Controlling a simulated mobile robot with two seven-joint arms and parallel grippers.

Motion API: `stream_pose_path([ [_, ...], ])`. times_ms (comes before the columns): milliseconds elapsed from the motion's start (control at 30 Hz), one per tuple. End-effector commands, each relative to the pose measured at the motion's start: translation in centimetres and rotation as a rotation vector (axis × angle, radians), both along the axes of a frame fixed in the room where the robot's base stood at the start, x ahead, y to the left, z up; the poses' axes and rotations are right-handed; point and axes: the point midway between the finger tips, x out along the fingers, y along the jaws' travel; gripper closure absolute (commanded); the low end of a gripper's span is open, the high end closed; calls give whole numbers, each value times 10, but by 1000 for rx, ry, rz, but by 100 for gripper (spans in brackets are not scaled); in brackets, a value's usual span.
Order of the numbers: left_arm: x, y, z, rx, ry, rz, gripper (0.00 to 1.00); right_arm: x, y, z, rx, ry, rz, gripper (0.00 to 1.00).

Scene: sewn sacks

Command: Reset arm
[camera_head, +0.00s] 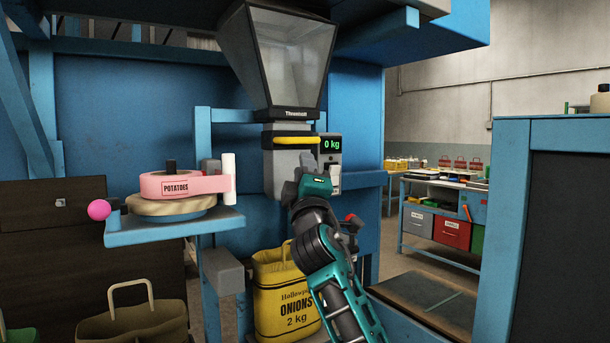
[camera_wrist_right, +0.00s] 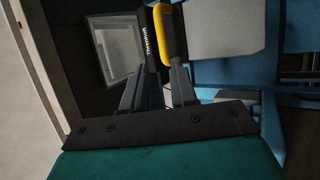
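My right gripper (camera_head: 308,168) is raised in front of the grey weighing hopper (camera_head: 287,60), just below its yellow handle (camera_head: 297,141). In the right wrist view my right gripper (camera_wrist_right: 163,78) has its two dark fingers apart, with a gap between them and nothing clearly held. The yellow handle (camera_wrist_right: 169,35) shows just beyond the fingertips; I cannot tell whether they touch it. The display (camera_head: 331,144) beside the handle reads 0 kg. A yellow onions sack (camera_head: 280,295) stands below the hopper, partly hidden by my right arm. My left gripper is not in view.
A blue shelf (camera_head: 150,235) at left carries a pink potatoes tape roll (camera_head: 178,185) and a white cylinder (camera_head: 229,178). A brown sack (camera_head: 132,322) stands lower left. A blue-framed dark panel (camera_head: 560,200) stands at right. A workbench with coloured bins (camera_head: 453,229) is behind.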

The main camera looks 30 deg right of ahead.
Motion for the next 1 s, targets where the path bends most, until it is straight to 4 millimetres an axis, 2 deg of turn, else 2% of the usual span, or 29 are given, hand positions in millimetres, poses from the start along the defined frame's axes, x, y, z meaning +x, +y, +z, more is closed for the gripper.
stream_pose_path([
  [567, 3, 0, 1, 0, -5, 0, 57, -5, 2, -3, 2, 1, 0, 73],
  [667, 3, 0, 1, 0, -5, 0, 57, -4, 3, -9, 6, 9, 7, 73],
  [767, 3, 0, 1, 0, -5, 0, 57, 0, 7, -37, 35, 47, 43, 73],
  [833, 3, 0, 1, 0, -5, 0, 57, 2, 14, -74, 79, 96, 93, 73],
  [867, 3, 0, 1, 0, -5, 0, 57, 2, 17, -93, 105, 123, 118, 73],
  [1000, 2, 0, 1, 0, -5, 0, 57, -10, 37, -198, 264, 264, 246, 73],
])
